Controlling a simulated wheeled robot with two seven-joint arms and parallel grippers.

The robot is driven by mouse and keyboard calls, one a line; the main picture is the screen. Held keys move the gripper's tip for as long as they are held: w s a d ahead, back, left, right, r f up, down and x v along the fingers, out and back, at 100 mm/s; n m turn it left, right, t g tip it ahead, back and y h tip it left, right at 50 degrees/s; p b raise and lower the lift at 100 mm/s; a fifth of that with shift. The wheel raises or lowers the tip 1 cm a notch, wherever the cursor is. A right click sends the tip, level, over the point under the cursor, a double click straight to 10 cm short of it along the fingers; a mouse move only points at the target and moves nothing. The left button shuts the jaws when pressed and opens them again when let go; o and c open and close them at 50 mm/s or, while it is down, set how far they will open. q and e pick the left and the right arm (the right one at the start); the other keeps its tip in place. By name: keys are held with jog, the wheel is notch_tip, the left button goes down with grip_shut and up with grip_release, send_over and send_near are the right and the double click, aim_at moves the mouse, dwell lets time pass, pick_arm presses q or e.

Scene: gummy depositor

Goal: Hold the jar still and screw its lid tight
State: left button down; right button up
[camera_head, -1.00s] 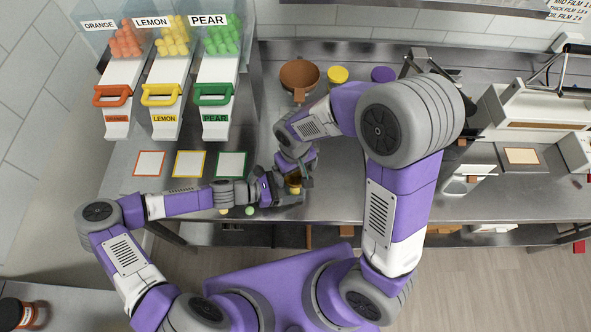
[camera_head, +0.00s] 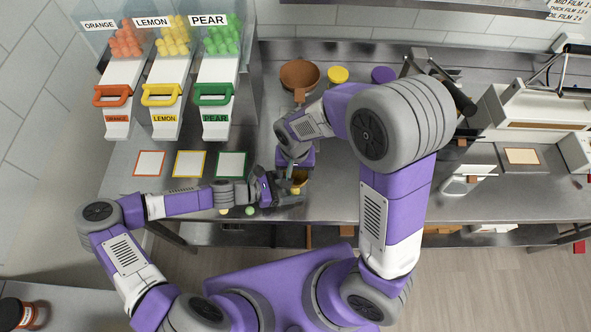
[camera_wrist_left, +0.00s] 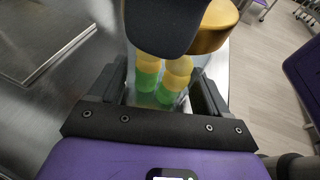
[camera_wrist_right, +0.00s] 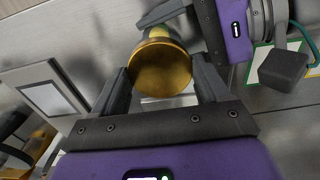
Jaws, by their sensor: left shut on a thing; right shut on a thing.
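The clear jar, with yellow and green gummies in it, stands between the fingers of my left gripper (camera_wrist_left: 160,95) in the left wrist view; the jar (camera_wrist_left: 163,88) is held low on its body. In the head view my left gripper (camera_head: 290,198) is by the counter's front edge. The gold lid (camera_wrist_right: 160,68) is on the jar's top, between the fingers of my right gripper (camera_wrist_right: 160,88). The lid's edge also shows in the left wrist view (camera_wrist_left: 215,28), partly behind a dark right finger. How tight it sits cannot be seen.
A yellow gummy (camera_head: 224,211) and a green gummy (camera_head: 249,211) lie near the counter's front edge. A brown bowl (camera_head: 299,74), a yellow container (camera_head: 338,74) and a purple one (camera_head: 383,74) stand behind. Gummy dispensers stand at the left, a machine (camera_head: 535,110) at the right.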

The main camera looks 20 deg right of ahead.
aim_at(295, 174)
jog(key=shift+m, duration=1.2)
jog(key=o, duration=1.2)
jog(key=shift+m, duration=0.8)
jog(key=o, duration=0.5)
jog(key=shift+c, duration=0.2)
jog(key=shift+r, duration=0.1)
notch_tip(295, 174, up, 12)
pick_arm(q)
jog(key=c, duration=0.7)
grip_release()
